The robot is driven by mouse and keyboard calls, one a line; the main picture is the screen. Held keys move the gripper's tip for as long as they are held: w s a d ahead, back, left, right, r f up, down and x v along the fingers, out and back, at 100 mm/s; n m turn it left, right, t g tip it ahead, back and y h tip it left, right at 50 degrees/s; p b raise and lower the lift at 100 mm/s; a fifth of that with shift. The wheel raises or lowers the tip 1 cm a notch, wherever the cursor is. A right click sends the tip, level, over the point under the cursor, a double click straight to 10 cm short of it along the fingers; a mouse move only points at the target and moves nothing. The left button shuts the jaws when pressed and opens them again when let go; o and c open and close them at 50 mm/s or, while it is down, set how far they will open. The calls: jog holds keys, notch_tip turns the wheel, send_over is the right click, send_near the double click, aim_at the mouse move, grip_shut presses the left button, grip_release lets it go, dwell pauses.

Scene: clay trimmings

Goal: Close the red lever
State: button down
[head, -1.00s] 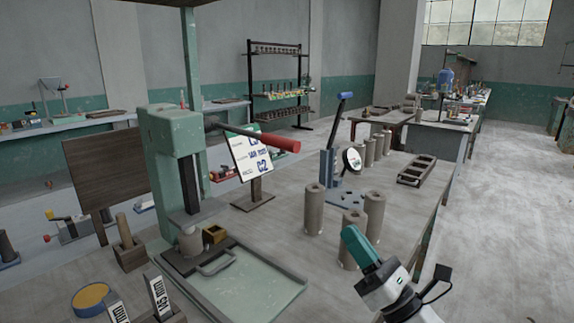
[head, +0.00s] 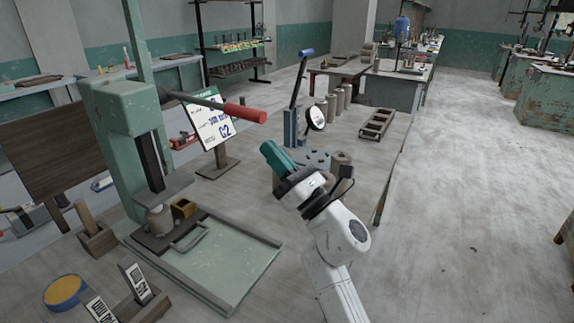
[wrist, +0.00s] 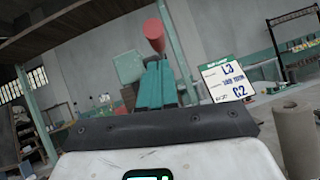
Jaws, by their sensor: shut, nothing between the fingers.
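The red lever (head: 245,114) is a dark rod with a thick red grip. It sticks out to the right from the upper part of a green press (head: 125,140), sloping slightly down toward its red end. My gripper (head: 268,148) has teal fingers, shut and empty. In the head view it is below and a little right of the red grip, apart from it. In the wrist view the red grip (wrist: 154,33) shows just above the fingertips (wrist: 155,65), with part of the green press (wrist: 128,66) behind.
A sign (head: 209,122) on a stand is behind the lever. A blue-handled lever (head: 299,70), a round dial (head: 316,117) and clay cylinders (head: 340,160) stand near my arm. A shallow green tray (head: 255,262) lies before the press.

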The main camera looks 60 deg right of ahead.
jog(key=shift+w+d+r+p, duration=0.15)
jog(key=shift+r+p, duration=0.15)
jog(key=shift+r, duration=0.4)
jog(key=shift+d+r+p, duration=0.15)
jog(key=shift+r+p, duration=0.1)
jog(key=shift+r, duration=0.45)
jog(key=shift+r, duration=0.1)
